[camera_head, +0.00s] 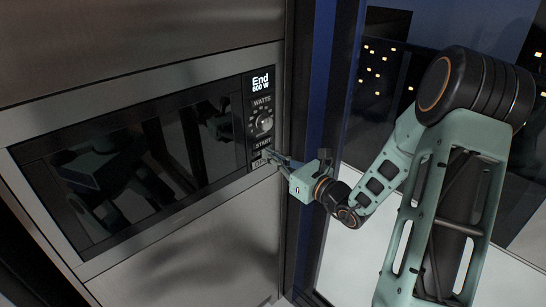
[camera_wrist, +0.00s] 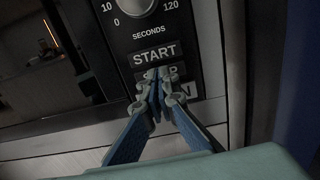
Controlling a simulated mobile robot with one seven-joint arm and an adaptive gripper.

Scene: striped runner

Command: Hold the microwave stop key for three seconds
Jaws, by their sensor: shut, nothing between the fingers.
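The built-in microwave (camera_head: 150,152) has a dark glass door and a control strip at its right end. Its display (camera_head: 261,80) reads "End 600 W". In the wrist view the stop key (camera_wrist: 174,71) lies just below the START key (camera_wrist: 155,54); my fingertips hide the middle of its label. My gripper (camera_head: 269,154) is shut and empty, with its fingertips together at the lower part of the strip. In the wrist view the fingertips (camera_wrist: 158,86) overlap the stop key; I cannot tell whether they touch or press it.
Another key (camera_wrist: 186,90), its label mostly hidden and ending in N, sits right below the stop key. A round dial (camera_head: 264,123) is above START. Metal panels surround the microwave. A dark blue upright and a window with night lights (camera_head: 375,65) stand to the right.

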